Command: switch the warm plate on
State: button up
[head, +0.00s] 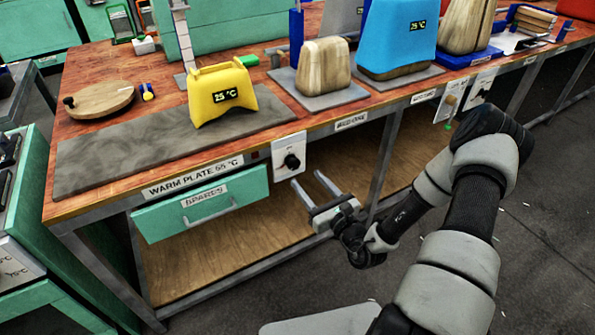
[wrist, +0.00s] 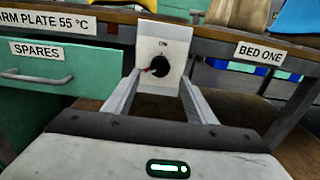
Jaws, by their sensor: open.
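The warm plate (head: 120,152) is a flat grey slab on the bench's left end, above a label reading "WARM PLATE 55 °C" (head: 193,176). Right of the label, a white switch box (head: 283,146) with a round black knob (head: 291,161) hangs on the bench's front edge. In the wrist view the knob (wrist: 160,66) has a red mark pointing left and slightly down. My gripper (head: 309,178) is open and empty, in front of and a little below the box. In the wrist view its fingers (wrist: 160,77) stand either side of the knob, apparently short of it.
A yellow block reading 25 °C (head: 222,92) stands on the plate's right end. A wooden block (head: 323,66) and a blue block (head: 397,38) stand farther right. The floor in front is clear.

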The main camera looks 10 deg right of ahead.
aim_at(295, 166)
jog(key=b+x, duration=0.1)
jog(key=x, duration=0.6)
jog(key=c, duration=1)
